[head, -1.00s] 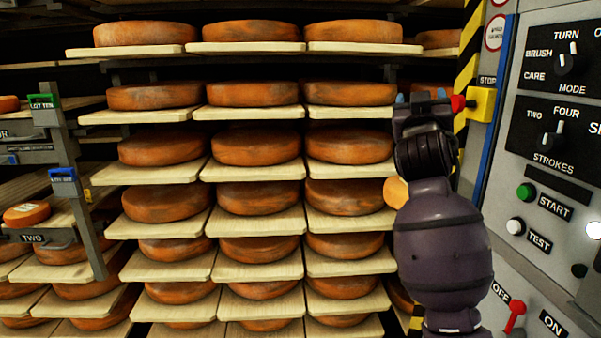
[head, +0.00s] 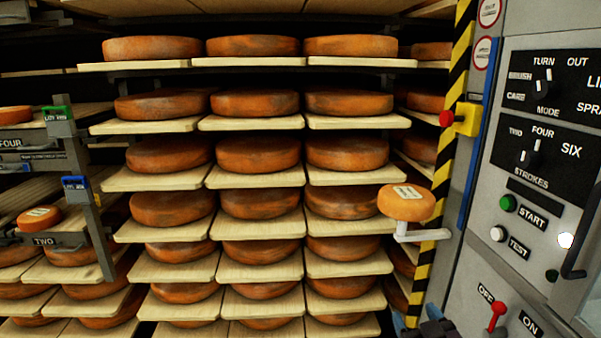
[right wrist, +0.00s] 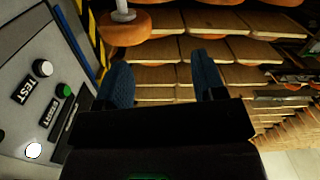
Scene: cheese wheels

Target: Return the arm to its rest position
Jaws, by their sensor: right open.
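My right gripper (head: 420,322) shows only in part at the bottom edge of the head view, low in front of the shelves. In the right wrist view its two blue fingers (right wrist: 163,80) stand wide apart with nothing between them. Most of my right arm is out of the head view. My left gripper is in no view.
Shelves of orange cheese wheels (head: 253,102) on pale boards fill the middle. A small labelled cheese (head: 406,202) sits on a white bracket (head: 422,236). A red button on a yellow box (head: 467,119) and a grey control panel (head: 541,190) stand at the right.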

